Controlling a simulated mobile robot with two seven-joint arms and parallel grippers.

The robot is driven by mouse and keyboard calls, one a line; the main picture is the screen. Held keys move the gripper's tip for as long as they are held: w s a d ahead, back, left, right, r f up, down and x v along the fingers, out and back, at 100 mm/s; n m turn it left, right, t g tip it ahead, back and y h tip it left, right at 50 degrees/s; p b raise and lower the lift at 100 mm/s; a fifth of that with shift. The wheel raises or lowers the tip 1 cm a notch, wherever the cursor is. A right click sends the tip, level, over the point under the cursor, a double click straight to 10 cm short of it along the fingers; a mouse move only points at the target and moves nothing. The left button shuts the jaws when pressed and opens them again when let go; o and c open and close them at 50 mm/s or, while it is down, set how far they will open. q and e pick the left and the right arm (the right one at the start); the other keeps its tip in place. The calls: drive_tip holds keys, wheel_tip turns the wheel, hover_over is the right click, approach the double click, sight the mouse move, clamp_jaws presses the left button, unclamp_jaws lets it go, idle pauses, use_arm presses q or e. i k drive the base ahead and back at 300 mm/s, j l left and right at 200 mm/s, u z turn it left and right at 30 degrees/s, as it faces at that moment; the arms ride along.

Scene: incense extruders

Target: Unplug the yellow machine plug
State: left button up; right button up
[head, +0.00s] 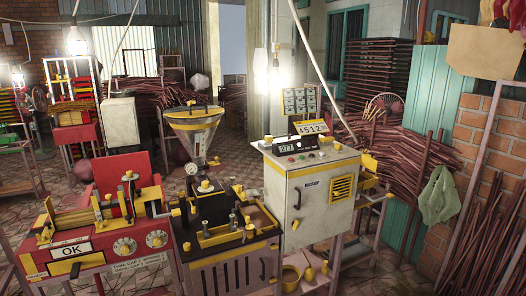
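I cannot pick out the yellow machine plug for certain among the many small yellow parts. A black machine with yellow fittings (232,262) stands at the front centre, with a metal funnel with a yellow rim (194,128) above it. A pale grey control cabinet with yellow trim (312,190) stands to its right, with a lit display on top and a yellow vent on its door. A red machine with yellow parts (75,255) stands at the left, with an "OK" label. Neither of my grippers is in view.
A yellow bowl (292,278) sits low below the cabinet. Bundles of reddish sticks (395,150) fill the right, by a green cloth (438,196) and a brick wall (475,150). Lit bulbs hang on cords. Tiled floor (380,272) shows at the lower right.

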sight(268, 138)
drive_tip(key=i+j+z, duration=0.15)
drive_tip(key=j, duration=0.25)
drive_tip(key=i+u, duration=0.1)
drive_tip(key=u, duration=0.6)
drive_tip(key=l+u, duration=0.5)
drive_tip(key=u, duration=0.2)
drive_tip(key=l+u, duration=0.55)
drive_tip(key=l, duration=0.2)
drive_tip(key=k+l+u, duration=0.25)
drive_tip(key=l, duration=0.15)
drive_tip(key=k+l, duration=0.1)
drive_tip(key=l, duration=0.3)
drive_tip(key=k+l, duration=0.1)
drive_tip(key=l, duration=0.25)
drive_tip(key=k+l+u, duration=0.1)
drive_tip(key=l, duration=0.3)
drive_tip(key=k+l, duration=0.1)
drive_tip(key=l, duration=0.25)
